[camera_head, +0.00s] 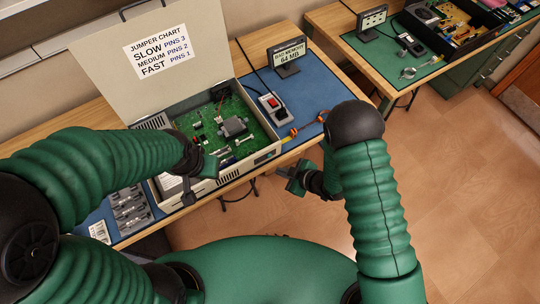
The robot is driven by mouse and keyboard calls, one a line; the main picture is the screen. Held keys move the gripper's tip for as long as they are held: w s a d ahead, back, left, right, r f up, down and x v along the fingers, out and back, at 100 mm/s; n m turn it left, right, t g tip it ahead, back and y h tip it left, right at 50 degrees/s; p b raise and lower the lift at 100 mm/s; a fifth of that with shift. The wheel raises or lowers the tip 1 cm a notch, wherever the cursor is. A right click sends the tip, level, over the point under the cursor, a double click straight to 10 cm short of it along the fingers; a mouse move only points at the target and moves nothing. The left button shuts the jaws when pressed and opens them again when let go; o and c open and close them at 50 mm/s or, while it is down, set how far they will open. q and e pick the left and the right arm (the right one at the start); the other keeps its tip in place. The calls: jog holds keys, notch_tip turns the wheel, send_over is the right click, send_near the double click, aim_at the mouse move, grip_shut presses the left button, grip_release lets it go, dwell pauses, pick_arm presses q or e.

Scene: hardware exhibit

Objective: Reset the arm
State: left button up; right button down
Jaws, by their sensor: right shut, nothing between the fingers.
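My right arm bends down at the front right, and its gripper (293,180) hangs beyond the table's front edge, over the floor. It is shut and empty, and clear of the open computer case. My left arm reaches in from the left, and its gripper (205,172) is at the front left of the open computer case (262,158), over its front rim. Its fingers are partly hidden by the wrist, so I cannot tell whether they are open or touch the case.
The case's raised lid (200,75) carries a jumper chart (158,50). A bad-memory sign (290,52) and a red-switch box (272,104) stand on the blue mat (318,88). Orange-handled pliers (292,132) lie near the case. Floor at right is clear.

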jog(key=shift+s+d, duration=0.6)
jog(key=shift+s, duration=0.15)
jog(key=w+d+r+m+h, duration=0.3)
jog(key=d+r+m+h, duration=0.4)
jog(key=d+r, duration=0.55)
jog(key=s+d+r+m+g, duration=0.1)
jog(key=s+d+r+m, duration=0.1)
jog(key=s, duration=0.4)
jog(key=s+d+r+m+g, duration=0.2)
jog(key=s+d+r+m, duration=0.1)
jog(key=s+r+m, duration=0.2)
jog(key=shift+s+d+m+h+b, duration=0.3)
jog(key=shift+s+m, duration=0.1)
jog(key=shift+s, duration=0.35)
